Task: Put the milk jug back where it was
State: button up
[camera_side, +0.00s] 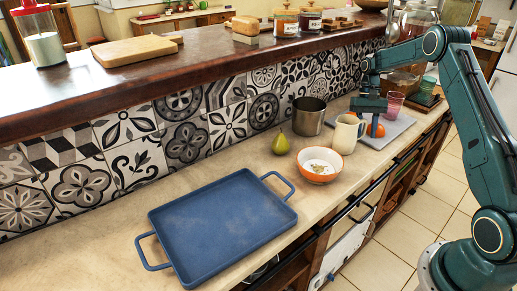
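The milk jug (344,136), cream-coloured, stands upright on the counter, just right of the bowl. Its handle is on the right side, toward my gripper. My gripper (374,128) points down right beside the jug's handle. One dark finger shows clearly, in front of an orange fruit. I cannot tell whether the fingers touch the handle or whether they are open or shut.
A bowl (319,174), a pear (281,143) and a metal pot (308,117) stand close to the jug. A grey board (397,127) with oranges and a pink glass (393,104) lies behind my gripper. A blue tray (222,225) lies in front.

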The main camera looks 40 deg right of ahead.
jog(key=shift+v, duration=2.05)
jog(key=shift+r, duration=0.1)
jog(key=w+a+r+n+t+h, duration=0.1)
jog(key=w+a+r+n+t, duration=0.15)
jog(key=a+r, duration=0.7)
jog(key=s+a+r+n+t+h, duration=0.1)
jog(key=s+a+r+n+t, duration=0.1)
jog(key=s+a+r, duration=0.6)
jog(key=s+a+n+t, duration=0.2)
jog(key=s+a, duration=0.4)
jog(key=s, duration=0.3)
jog(key=s+a+n+t+h, duration=0.1)
jog(key=s+a+n+t, duration=0.1)
jog(key=s+a, duration=0.4)
jog(key=s, duration=0.4)
jog(key=shift+s+a+f, duration=0.15)
jog(key=shift+a, duration=0.25)
